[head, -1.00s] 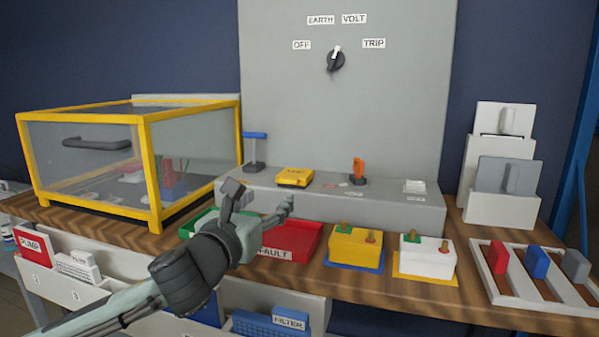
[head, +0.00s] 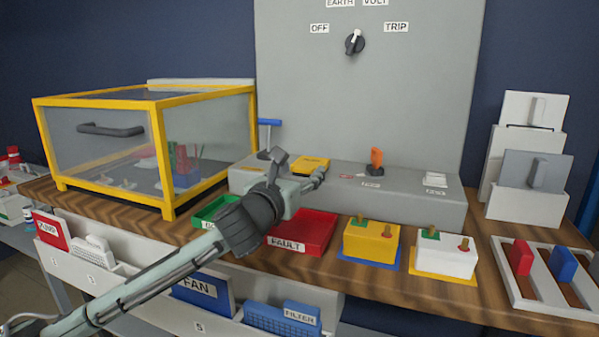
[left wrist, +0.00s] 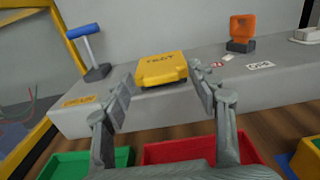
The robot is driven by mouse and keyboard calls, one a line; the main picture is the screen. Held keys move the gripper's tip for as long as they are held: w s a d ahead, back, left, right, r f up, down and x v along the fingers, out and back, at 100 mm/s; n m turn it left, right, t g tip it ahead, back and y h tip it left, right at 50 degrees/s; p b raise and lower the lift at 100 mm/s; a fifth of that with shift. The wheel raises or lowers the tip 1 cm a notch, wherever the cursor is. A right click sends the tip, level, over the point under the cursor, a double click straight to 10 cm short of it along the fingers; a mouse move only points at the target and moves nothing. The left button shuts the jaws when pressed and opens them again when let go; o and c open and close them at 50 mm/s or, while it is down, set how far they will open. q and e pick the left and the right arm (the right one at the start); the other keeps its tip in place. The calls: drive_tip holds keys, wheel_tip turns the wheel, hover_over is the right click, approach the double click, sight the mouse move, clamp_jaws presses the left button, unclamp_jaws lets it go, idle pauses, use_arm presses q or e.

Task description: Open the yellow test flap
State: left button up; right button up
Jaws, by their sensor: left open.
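The yellow test flap (head: 311,164) lies flat and closed on top of the grey console ledge (head: 410,195). In the left wrist view the flap (left wrist: 161,69) shows the word TEST and a lip at its front edge. My left gripper (head: 298,165) is open and empty, just in front of the flap and partly covering it in the head view. In the left wrist view my left gripper (left wrist: 158,88) has its fingers spread to either side of the flap's front, with no clear contact. My right gripper is in neither view.
A blue-topped lever (left wrist: 86,45) stands left of the flap and an orange switch (head: 375,160) right of it. A yellow-framed clear box (head: 160,150) stands at the left. Green (left wrist: 70,162) and red (head: 318,230) trays sit below the ledge. A rotary knob (head: 355,42) is on the panel.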

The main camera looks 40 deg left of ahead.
use_arm(q)
drive_tip(key=shift+c, duration=0.5)
clamp_jaws()
